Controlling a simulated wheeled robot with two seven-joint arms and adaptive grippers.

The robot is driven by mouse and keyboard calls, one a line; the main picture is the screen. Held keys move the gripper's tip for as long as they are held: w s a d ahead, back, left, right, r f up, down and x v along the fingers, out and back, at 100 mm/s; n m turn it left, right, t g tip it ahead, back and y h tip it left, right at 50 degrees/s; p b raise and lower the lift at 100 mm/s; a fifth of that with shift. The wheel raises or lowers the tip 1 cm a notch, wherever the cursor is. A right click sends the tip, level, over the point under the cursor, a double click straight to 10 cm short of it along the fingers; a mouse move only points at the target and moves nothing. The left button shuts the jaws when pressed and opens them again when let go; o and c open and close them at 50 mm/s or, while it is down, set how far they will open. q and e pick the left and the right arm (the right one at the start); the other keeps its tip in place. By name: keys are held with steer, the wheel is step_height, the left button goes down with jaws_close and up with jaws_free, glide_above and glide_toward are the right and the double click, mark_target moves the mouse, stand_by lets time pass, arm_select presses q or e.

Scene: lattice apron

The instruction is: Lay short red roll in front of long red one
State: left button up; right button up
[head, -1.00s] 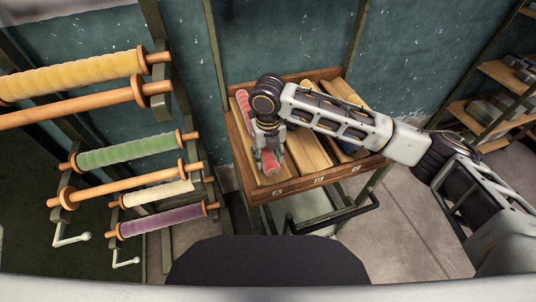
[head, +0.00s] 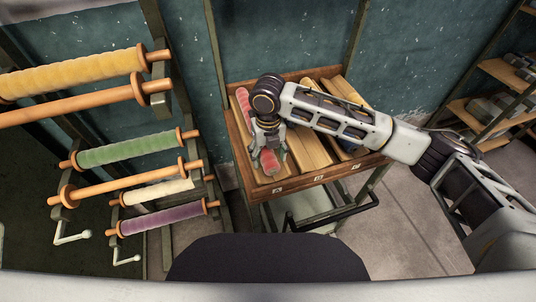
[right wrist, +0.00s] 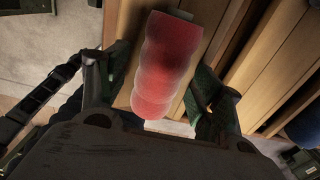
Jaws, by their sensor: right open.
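The short red roll (head: 270,163) lies in the left-hand compartment of the wooden cart tray, near its front end. The long red roll (head: 243,101) lies behind it in the same compartment, partly hidden by my right wrist. My right gripper (head: 269,158) is open over the short roll, with one finger on each side. In the right wrist view the short roll (right wrist: 168,65) lies between the spread fingers, and a gap shows beside it on the right. Whether the two rolls touch is hidden. My left gripper is out of view.
The cart tray (head: 322,176) has plain wooden channels (head: 309,150) to the right and a dark blue roll (head: 353,151) beyond, partly behind my arm. A rack with yellow (head: 75,76), green (head: 127,150) and purple (head: 160,221) rolls stands at left. Shelves stand far right.

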mark_target(269, 153)
step_height(269, 153, up, 13)
steer(key=shift+f, duration=0.15)
stand_by(0.5)
stand_by(1.7)
